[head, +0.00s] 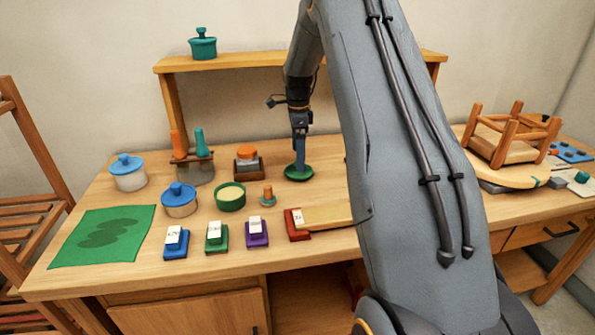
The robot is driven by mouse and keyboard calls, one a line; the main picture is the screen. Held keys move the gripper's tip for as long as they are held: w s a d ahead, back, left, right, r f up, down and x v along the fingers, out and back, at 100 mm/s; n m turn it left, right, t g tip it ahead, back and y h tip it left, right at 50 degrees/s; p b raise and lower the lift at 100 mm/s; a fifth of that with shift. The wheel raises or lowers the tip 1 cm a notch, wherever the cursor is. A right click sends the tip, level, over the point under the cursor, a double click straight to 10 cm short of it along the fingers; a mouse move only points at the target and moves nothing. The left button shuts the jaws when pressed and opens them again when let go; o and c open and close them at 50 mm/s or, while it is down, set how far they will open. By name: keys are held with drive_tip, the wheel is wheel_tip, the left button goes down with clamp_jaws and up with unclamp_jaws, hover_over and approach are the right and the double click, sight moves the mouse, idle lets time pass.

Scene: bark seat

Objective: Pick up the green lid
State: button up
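The green lid (298,174) is a round dark green disc near the middle of the bench, right of the small dark block with the orange top. My gripper (299,164) points straight down over it, its tip at the middle of the lid. The fingers look narrow and seen edge-on, so their gap is not visible. Any knob on the lid is hidden by the fingers. I cannot tell whether the lid rests on the bench or is slightly raised. An uncovered green pot (230,196) with a pale inside stands to the left and nearer.
Two blue-lidded pots (129,174) (180,201) stand at the left. A teal lidded pot (203,44) sits on the raised shelf (262,61) behind. A green cloth (103,236) and several coloured blocks (216,236) lie nearer. My arm covers the bench's right middle.

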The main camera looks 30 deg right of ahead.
sight(291, 172)
drive_tip(key=shift+d+f+p, duration=0.1)
drive_tip(key=shift+f+p, duration=0.8)
drive_tip(key=shift+f, duration=1.35)
drive_tip(key=c, duration=1.2)
